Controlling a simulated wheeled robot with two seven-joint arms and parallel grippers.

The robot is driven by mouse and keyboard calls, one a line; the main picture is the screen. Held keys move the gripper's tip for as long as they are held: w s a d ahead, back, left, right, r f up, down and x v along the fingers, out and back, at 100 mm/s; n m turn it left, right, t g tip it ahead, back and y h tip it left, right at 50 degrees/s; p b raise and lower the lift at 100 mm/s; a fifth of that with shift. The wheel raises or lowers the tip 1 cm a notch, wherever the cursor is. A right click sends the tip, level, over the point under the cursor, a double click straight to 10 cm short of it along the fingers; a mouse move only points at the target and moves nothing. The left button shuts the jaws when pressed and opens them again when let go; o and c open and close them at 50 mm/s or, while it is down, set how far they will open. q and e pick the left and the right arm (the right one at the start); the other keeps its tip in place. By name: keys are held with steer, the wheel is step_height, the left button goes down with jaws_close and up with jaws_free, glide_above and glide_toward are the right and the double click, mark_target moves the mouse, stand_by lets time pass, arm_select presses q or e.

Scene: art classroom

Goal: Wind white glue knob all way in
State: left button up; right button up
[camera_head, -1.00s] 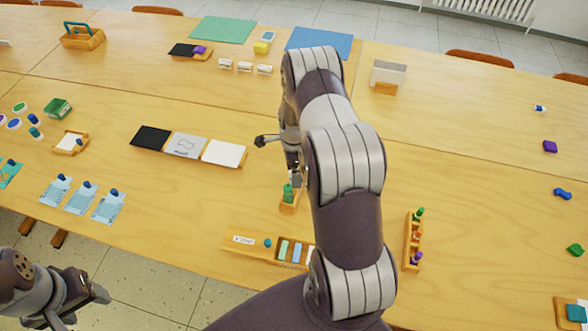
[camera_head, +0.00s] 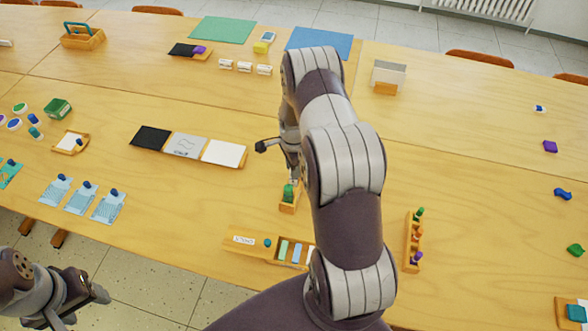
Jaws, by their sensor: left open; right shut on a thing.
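My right gripper (camera_head: 293,180) is shut at the top of a small green piece (camera_head: 289,193) that stands in a wooden holder (camera_head: 289,209). My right arm hides part of the gripper and the right side of this spot. In front, a wooden tray (camera_head: 253,252) holds a white label, a blue-green knob (camera_head: 267,243) and green, light blue and white sticks, the white one (camera_head: 311,256) partly behind my arm. I cannot tell for sure which piece is the white glue knob. My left gripper (camera_head: 101,294) is open and empty, low at the left beyond the table's front edge.
A wooden rack (camera_head: 413,242) with coloured pieces stands right of my arm. Black, grey and white panels (camera_head: 222,152) lie to the left. Blue cards with knobs (camera_head: 109,206) lie near the front edge.

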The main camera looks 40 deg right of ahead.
steer(key=n, duration=0.5)
steer(key=shift+n, duration=0.3)
steer(key=n, duration=0.3)
steer(key=o, duration=1.5)
steer(key=m, duration=0.5)
steer(key=shift+m, duration=0.3)
steer(key=m, duration=0.5)
steer(key=shift+m, duration=0.3)
steer(key=shift+c, duration=0.3)
